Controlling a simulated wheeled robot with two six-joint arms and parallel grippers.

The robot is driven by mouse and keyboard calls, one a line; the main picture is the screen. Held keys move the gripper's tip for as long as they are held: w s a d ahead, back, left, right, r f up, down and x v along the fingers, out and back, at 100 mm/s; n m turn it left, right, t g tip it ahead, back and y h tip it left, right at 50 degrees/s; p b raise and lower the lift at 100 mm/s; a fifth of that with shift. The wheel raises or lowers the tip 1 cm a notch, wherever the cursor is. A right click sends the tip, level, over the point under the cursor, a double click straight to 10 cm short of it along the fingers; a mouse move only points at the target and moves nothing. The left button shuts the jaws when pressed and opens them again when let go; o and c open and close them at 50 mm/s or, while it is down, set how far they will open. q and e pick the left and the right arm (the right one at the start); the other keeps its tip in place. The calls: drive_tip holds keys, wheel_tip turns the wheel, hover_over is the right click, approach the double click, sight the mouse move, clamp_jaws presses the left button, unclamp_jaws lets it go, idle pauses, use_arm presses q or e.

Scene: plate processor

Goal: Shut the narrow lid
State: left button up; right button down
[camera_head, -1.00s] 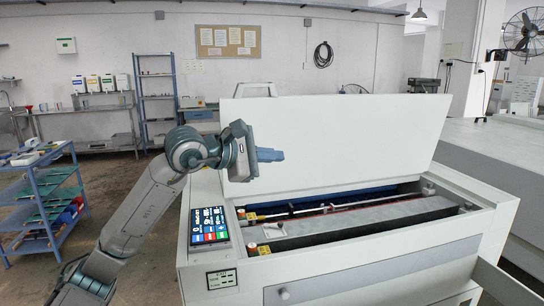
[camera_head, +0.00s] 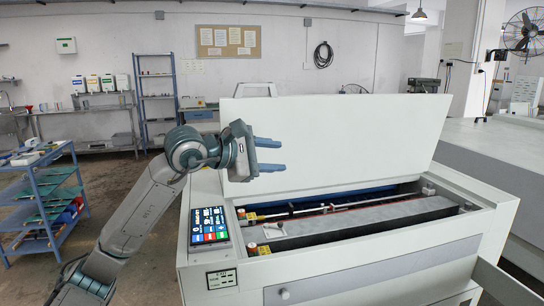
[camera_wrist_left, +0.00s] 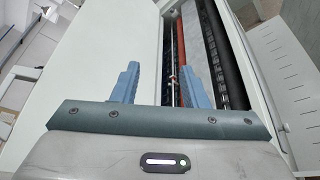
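A wide white lid (camera_head: 345,130) stands open, tilted back, along the rear of the machine (camera_head: 375,275). I see no other lid that is clearly the narrow one. Under the open lid the bay (camera_head: 350,222) shows rollers and rods. My left gripper (camera_head: 282,155) is open and empty, in front of the lid's left part and above the bay; I cannot tell whether it touches the lid. In the left wrist view the two blue fingers (camera_wrist_left: 160,88) are apart, with the white lid (camera_wrist_left: 90,55) on the left. My right gripper is not in view.
A touch screen (camera_head: 209,225) sits at the machine's front left. A metal handle (camera_head: 255,86) shows behind the lid's top left. A pale panel (camera_head: 508,285) juts out at lower right. A blue shelf cart (camera_head: 42,205) stands at left, with free floor beside it.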

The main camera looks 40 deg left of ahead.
use_arm(q)
drive_tip(key=shift+s+a, duration=0.1)
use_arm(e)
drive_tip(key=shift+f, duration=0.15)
use_arm(q)
drive_tip(key=b+v, duration=0.9)
drive_tip(key=v, duration=0.1)
drive_tip(key=shift+s, duration=0.25)
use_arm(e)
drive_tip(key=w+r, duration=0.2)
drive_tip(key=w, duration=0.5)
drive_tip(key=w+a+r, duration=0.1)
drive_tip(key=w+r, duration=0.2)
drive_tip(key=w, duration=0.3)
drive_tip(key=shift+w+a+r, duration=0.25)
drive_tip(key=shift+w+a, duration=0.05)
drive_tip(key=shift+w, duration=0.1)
use_arm(q)
drive_tip(key=shift+r, duration=0.1)
